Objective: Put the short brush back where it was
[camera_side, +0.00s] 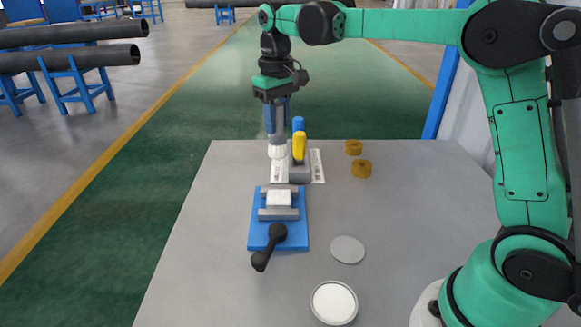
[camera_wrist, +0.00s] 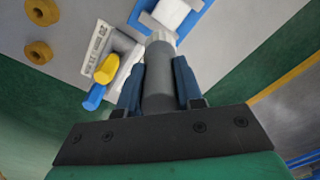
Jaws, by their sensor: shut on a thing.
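My gripper (camera_side: 278,128) is shut on a brush with a grey handle and whitish bristles (camera_side: 277,152). The brush hangs upright, bristles down, just left of the grey holder (camera_side: 300,174). In the wrist view the grey handle (camera_wrist: 158,88) lies between my two blue fingers (camera_wrist: 158,72). I cannot tell whether the bristles touch anything.
White printed strips (camera_side: 318,166) lie by the holder. A blue vise (camera_side: 256,232) holding a white block (camera_side: 278,199) stands in front, its black handle toward the camera. Two brown rings (camera_side: 361,169), a grey disc (camera_side: 347,249) and a white-filled round dish (camera_side: 334,303) are on the right. The table's left side is clear.

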